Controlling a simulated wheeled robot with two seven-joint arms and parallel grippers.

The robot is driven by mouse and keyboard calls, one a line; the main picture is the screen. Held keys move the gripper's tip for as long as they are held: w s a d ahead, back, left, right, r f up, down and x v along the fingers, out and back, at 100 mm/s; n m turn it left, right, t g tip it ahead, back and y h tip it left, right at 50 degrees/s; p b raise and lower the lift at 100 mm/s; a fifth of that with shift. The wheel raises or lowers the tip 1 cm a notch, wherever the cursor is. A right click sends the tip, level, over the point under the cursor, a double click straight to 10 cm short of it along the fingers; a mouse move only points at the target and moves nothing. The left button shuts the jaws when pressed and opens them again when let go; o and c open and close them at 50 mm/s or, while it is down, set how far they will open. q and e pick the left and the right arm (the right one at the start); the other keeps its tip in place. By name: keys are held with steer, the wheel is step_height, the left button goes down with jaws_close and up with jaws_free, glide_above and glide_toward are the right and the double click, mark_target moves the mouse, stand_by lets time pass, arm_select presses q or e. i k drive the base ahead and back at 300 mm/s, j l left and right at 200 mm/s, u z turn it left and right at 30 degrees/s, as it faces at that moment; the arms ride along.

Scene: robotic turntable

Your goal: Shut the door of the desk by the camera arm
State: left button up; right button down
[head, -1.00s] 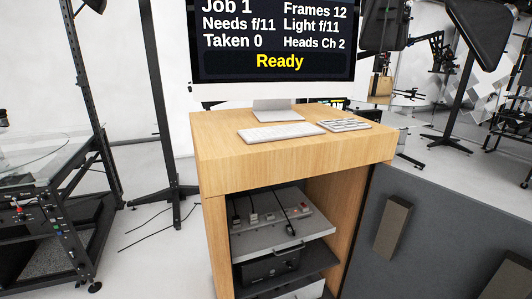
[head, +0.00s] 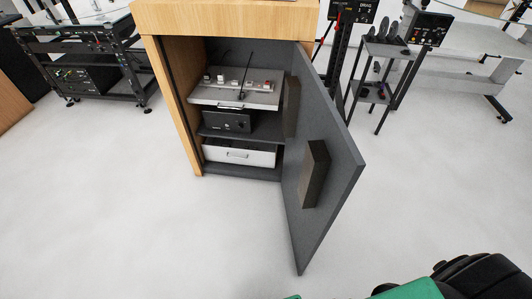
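The wooden desk (head: 226,17) stands at the top middle of the head view. Its dark grey door (head: 340,165) is hinged at the cabinet's right side and stands wide open, swung out toward me. A dark block (head: 314,174) sits on the door's visible face, and another (head: 292,106) is nearer the hinge. The open cabinet shows a grey panel with sockets and switches (head: 240,90), a black box (head: 228,121) and a white drawer (head: 240,155). A green and black part of my body shows at the bottom right. Neither gripper is in view.
A black equipment frame (head: 85,55) stands at the upper left. A small stand (head: 384,70) and a white table (head: 470,60) are at the upper right. The pale floor (head: 140,230) in front of the desk and left of the door is clear.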

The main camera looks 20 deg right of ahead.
mark_target(324, 164)
steer(key=l+u, duration=0.1)
steer(key=l, duration=0.85)
steer(key=k+l+u, duration=0.1)
steer(key=l, duration=0.85)
